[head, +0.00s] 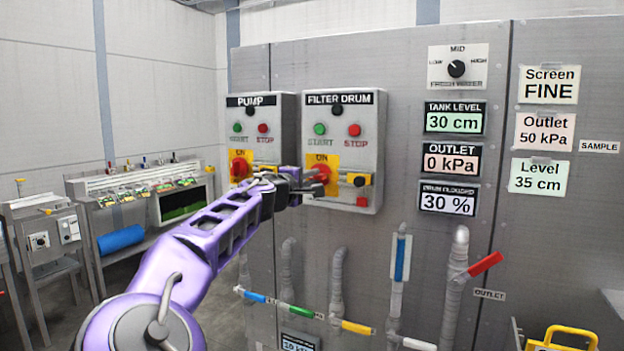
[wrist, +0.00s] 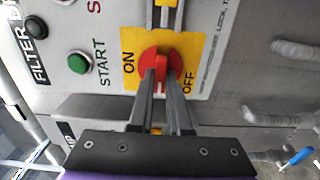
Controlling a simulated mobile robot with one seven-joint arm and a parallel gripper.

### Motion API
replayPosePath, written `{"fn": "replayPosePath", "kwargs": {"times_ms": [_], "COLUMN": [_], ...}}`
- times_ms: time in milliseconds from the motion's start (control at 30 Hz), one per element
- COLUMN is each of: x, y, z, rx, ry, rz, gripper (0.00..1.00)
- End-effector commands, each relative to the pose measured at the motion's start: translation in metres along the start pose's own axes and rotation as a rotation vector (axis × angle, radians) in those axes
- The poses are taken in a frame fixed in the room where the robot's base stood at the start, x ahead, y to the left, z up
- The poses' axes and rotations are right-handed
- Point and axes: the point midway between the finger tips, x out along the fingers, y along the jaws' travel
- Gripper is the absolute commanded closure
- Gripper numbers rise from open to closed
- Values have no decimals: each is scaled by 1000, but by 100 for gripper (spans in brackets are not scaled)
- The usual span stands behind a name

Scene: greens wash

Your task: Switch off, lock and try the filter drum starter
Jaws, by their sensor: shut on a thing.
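The filter drum starter (head: 341,130) is a grey box with a FILTER DRUM label, a green START button (head: 319,129) and a red STOP button (head: 354,130). Its red rotary handle (head: 318,188) sits on a yellow plate (head: 323,160) marked ON and OFF. My gripper (wrist: 161,76) is shut on the red handle (wrist: 160,56), one finger on each side. The fingers partly hide the handle, so its exact setting is hard to tell. A yellow slide with a black block (head: 360,180) is at the handle's right, with a small red item (head: 362,201) below it.
The similar PUMP starter (head: 262,130) stands close on the left, its red handle near my arm. Pipes with coloured valve levers (head: 357,327) run below. Display panels (head: 450,160) are on the right. A bench (head: 140,190) stands at the far left.

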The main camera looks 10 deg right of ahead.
Motion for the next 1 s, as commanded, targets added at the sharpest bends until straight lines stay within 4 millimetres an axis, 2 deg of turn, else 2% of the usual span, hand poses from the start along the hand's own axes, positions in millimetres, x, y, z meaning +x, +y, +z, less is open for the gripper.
{"fn": "replayPosePath", "kwargs": {"times_ms": [567, 600, 733, 1000], "x": [0, 0, 0, 0], "y": [0, 0, 0, 0], "z": [0, 0, 0, 0], "rx": [-32, -32, -31, -30], "ry": [1, 1, 1, 0], "rz": [0, 0, 0, 0], "gripper": [100, 79, 55, 54]}}
